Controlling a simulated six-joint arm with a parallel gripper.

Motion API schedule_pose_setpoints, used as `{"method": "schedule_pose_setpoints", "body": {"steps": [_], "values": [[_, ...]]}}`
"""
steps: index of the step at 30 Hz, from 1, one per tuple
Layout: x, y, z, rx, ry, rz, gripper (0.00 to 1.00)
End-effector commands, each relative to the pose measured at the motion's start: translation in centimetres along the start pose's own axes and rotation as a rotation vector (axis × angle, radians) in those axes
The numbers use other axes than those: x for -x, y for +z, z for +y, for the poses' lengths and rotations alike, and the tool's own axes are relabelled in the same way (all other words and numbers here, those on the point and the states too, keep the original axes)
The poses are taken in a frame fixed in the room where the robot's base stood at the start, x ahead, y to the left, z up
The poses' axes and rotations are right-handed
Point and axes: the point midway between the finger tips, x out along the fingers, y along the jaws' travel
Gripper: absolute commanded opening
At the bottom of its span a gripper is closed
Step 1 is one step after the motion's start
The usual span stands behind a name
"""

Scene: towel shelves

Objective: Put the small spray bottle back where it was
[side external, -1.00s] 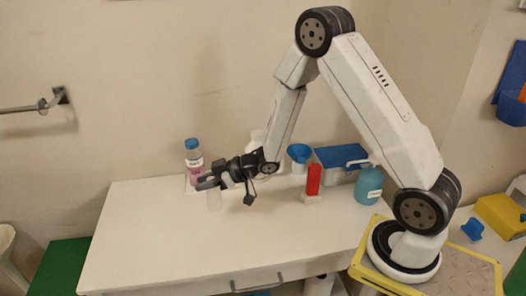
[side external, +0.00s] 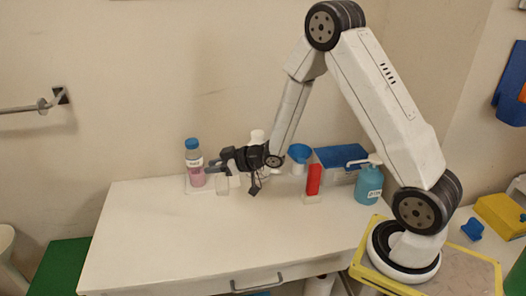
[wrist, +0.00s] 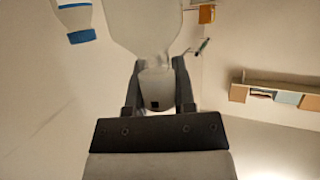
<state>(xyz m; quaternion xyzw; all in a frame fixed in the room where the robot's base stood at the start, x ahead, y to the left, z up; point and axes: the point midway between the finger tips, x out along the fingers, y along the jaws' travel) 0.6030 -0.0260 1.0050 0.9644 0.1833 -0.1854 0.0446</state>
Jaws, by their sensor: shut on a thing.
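The small spray bottle is a pale, see-through bottle (side external: 222,185). It is upright below my gripper (side external: 216,167), beside the pink bottle, in the side view. In the wrist view the bottle's body (wrist: 148,25) fills the top centre, and its white head sits between the two fingers of my gripper (wrist: 157,85). My gripper is shut on that head. I cannot tell whether the bottle's base touches the table.
A clear bottle of pink liquid with a blue cap (side external: 194,165) stands just left of my gripper. To the right are a white bottle (side external: 257,136), a blue funnel (side external: 299,153), a red block (side external: 314,180), a blue-lidded box (side external: 340,157) and a teal pump bottle (side external: 368,186). The table front (side external: 190,240) is clear.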

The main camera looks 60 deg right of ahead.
Motion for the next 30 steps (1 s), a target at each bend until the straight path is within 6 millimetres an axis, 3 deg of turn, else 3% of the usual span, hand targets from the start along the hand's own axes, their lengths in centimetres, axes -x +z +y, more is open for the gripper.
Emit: {"method": "schedule_pose_setpoints", "body": {"steps": [9,15,22,30], "values": [[3.4,-0.3,7.0,-0.127,0.309,-0.003,0.00],[5.4,-0.1,9.6,-0.190,0.439,-0.010,0.00],[6.2,0.1,10.6,-0.217,0.492,-0.014,0.00],[5.8,0.2,10.9,-0.217,0.493,-0.014,0.00]]}}
